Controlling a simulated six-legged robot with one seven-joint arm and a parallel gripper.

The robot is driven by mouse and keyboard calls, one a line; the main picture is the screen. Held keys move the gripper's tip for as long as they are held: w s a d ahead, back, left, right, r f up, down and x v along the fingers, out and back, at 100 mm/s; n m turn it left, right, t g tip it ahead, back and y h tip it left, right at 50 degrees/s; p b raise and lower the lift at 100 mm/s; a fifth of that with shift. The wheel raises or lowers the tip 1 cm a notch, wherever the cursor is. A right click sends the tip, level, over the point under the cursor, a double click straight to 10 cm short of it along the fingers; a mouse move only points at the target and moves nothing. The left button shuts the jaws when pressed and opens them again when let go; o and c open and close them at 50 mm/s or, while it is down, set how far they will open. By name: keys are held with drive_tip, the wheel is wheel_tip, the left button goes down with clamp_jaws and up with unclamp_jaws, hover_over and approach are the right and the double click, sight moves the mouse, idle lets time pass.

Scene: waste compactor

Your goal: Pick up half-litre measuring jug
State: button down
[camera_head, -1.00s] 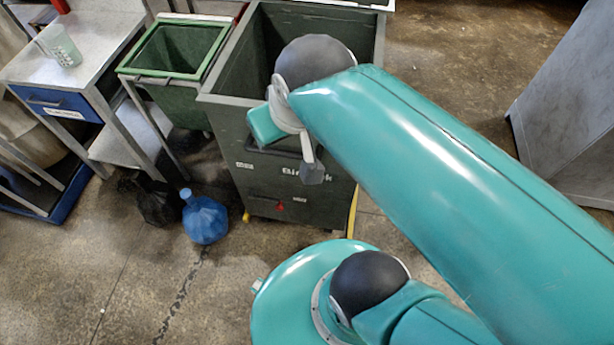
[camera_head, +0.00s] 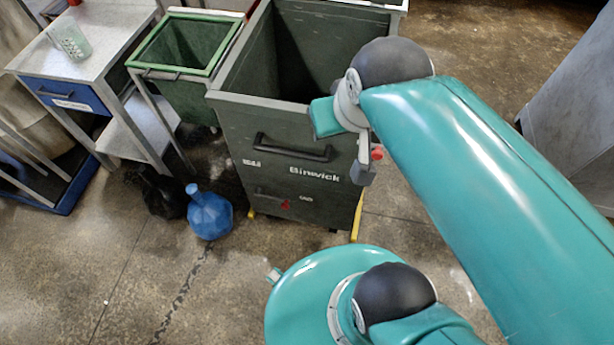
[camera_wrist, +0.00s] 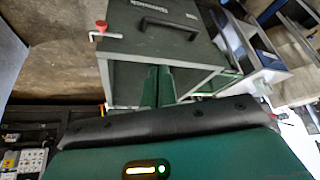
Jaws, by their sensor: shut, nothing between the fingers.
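The measuring jug (camera_head: 70,40) is a clear, pale-green tinted cup with markings. It stands on the grey metal top of a small table (camera_head: 110,38) at the upper left of the head view. I cannot make it out in the wrist view. My gripper (camera_wrist: 157,87) shows its two dark green fingers close together in the wrist view, shut and empty. It points toward the dark green bin, well apart from the jug. In the head view my arm crosses the right side, and I cannot make out the fingertips there.
A large dark green bin (camera_head: 285,150) stands mid-view, with a smaller green bin (camera_head: 190,72) between it and the table. A grey cabinet (camera_head: 580,110) stands right. The front-left floor is clear.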

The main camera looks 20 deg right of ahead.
drive_tip(key=c, duration=2.2)
unclamp_jaws()
drive_tip(key=shift+w+a, duration=0.1)
drive_tip(key=c, duration=1.4)
unclamp_jaws()
drive_tip(key=shift+a, duration=0.15)
